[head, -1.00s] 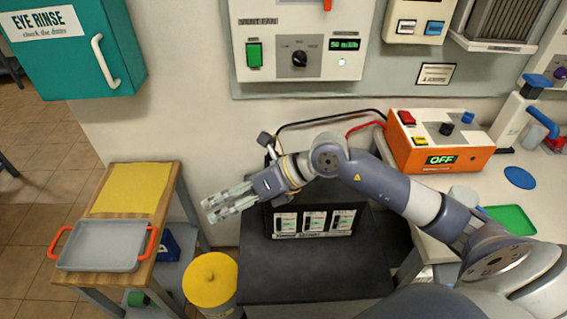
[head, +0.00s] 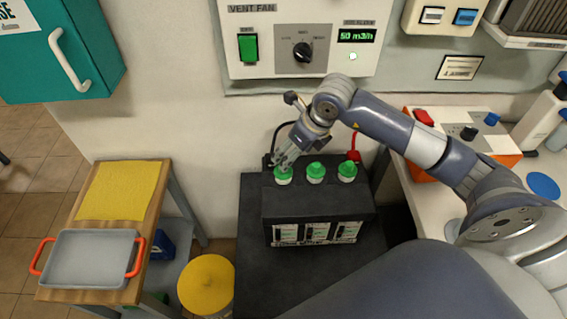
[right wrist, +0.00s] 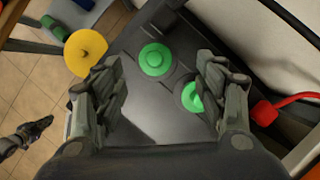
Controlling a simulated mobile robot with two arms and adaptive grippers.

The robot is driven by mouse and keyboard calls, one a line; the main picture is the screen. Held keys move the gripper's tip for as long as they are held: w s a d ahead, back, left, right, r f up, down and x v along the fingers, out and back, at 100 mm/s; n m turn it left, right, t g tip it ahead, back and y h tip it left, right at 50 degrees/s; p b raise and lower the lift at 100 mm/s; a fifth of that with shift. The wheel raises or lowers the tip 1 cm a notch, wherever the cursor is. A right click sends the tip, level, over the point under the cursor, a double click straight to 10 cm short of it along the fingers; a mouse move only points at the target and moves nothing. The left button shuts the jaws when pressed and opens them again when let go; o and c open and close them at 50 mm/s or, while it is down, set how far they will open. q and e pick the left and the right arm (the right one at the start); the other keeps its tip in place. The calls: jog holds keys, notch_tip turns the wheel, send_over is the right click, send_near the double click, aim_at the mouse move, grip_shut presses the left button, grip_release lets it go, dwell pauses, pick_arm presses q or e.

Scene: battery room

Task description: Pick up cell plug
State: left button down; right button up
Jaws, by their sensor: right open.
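Three green cell plugs stand in a row on top of the black battery (head: 318,202): the left plug (head: 283,175), the middle plug (head: 316,172) and the right plug (head: 347,171). My right gripper (head: 282,161) is at the left plug, just above and behind it in the head view. In the right wrist view, my right gripper (right wrist: 162,95) is open and empty. The left plug (right wrist: 155,58) shows between and beyond the fingers; another plug (right wrist: 192,97) is partly hidden by the right-hand finger. A dark jointed shape at the left edge may be my left gripper.
A grey tray with red handles (head: 92,259) and a yellow cloth (head: 124,190) lie on the wooden-topped table at left. A yellow-lidded bin (head: 207,283) stands beside the battery's black stand. A red clamp (head: 355,155) and cables are behind the plugs. An orange charger (head: 500,158) is at right.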

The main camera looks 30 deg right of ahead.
aim_at(289, 174)
jog(key=x, duration=0.2)
jog(key=shift+a+f, duration=0.3)
jog(key=shift+f, duration=0.1)
jog(key=shift+w+f+p, duration=0.1)
jog(key=shift+f+p, duration=0.15)
jog(key=shift+p, duration=0.2)
jog(key=p+x, duration=0.1)
jog(key=x, duration=0.3)
jog(key=shift+a+f+p, duration=0.15)
jog(key=shift+a+p, duration=0.05)
jog(key=shift+p, duration=0.2)
jog(key=shift+f, duration=0.4)
jog(key=shift+c, duration=0.2)
jog(key=c, duration=0.8)
pick_arm(q)
jog(key=s+r, duration=0.2)
jog(key=s, duration=0.1)
jog(key=shift+a+r, duration=0.4)
